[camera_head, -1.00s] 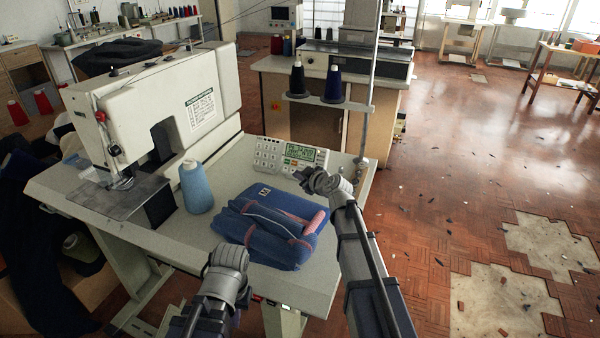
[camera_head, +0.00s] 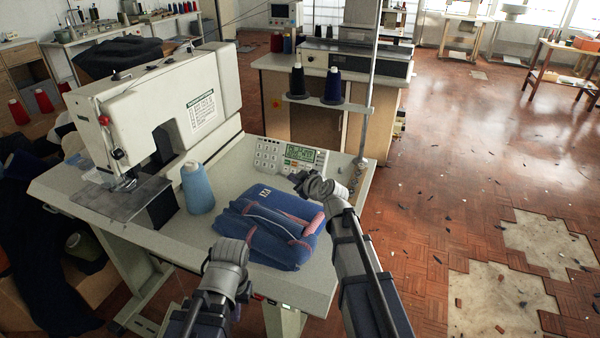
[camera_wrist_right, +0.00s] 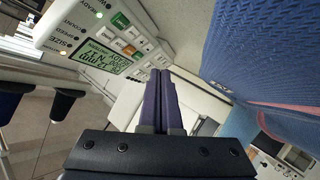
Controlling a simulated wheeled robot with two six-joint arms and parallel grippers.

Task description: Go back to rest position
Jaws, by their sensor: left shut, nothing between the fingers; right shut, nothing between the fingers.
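My left gripper (camera_head: 232,250) is at the front edge of the sewing table (camera_head: 185,240), just in front of the folded blue garment (camera_head: 262,250), and looks apart from it. My right gripper (camera_head: 303,181) is above the table's right side, between the garment and the control panel (camera_head: 290,157). In the right wrist view its two fingers (camera_wrist_right: 158,100) are closed together with nothing between them. The blue garment shows at the right of that view (camera_wrist_right: 270,70), beside the fingers. The left fingertips are small and partly hidden by the gripper body in the head view.
The buttonhole machine (camera_head: 160,105) stands on the table's left. A light blue thread cone (camera_head: 197,188) stands between it and the garment. A thread stand with dark cones (camera_head: 331,88) rises behind the panel on a pole (camera_head: 370,80). Open floor (camera_head: 470,170) lies to the right.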

